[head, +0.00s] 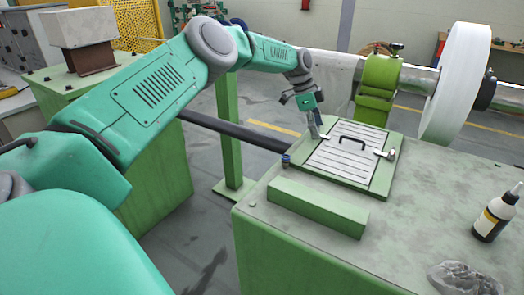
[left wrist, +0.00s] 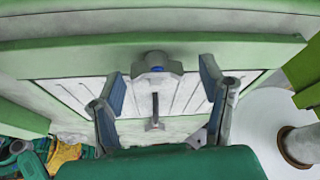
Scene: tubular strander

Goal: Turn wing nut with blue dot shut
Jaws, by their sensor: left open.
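The wing nut with the blue dot (left wrist: 157,66) is a grey metal piece at the edge of the slatted panel in the left wrist view. My left gripper (left wrist: 162,78) is open, with one finger on either side of the nut and gaps visible to both. In the head view my left gripper (head: 317,133) points down at the left side of the panel (head: 345,165), and it largely hides this nut. A second metal latch (head: 389,154) is at the panel's right side. My right gripper is not seen.
A black handle (head: 352,143) stands up from the panel's middle. A green block (head: 318,207) lies in front of the panel. A bottle (head: 496,215) and a crumpled clear item (head: 464,279) are at the right. A large white wheel (head: 455,85) stands behind.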

